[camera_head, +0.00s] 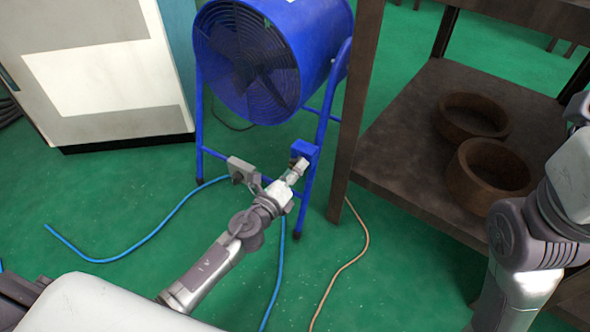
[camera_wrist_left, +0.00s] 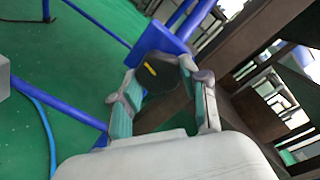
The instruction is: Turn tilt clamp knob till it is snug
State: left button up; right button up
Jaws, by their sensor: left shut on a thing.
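The tilt clamp knob shows in the left wrist view as a dark, rounded knob (camera_wrist_left: 160,74) with a yellow mark. It sits against a blue block on the fan stand; this clamp block (camera_head: 304,150) also shows in the head view. My left gripper (camera_head: 296,170) reaches up to the block from below. In the left wrist view my left gripper (camera_wrist_left: 164,100) has one finger on each side of the knob and is shut on it. In the head view the fingers mostly hide the knob. My right gripper is not in view; only part of the right arm shows.
The blue drum fan (camera_head: 262,60) stands on a tubular blue frame. A dark shelf rack (camera_head: 420,150) with two brown ring-shaped parts (camera_head: 488,170) stands close to the right. A blue hose (camera_head: 150,235) and a tan cable (camera_head: 340,270) lie on the green floor. A pale cabinet (camera_head: 105,80) is at the left.

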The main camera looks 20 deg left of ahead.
pick_arm(q)
jog(key=o, duration=1.1)
jog(key=v, duration=1.2)
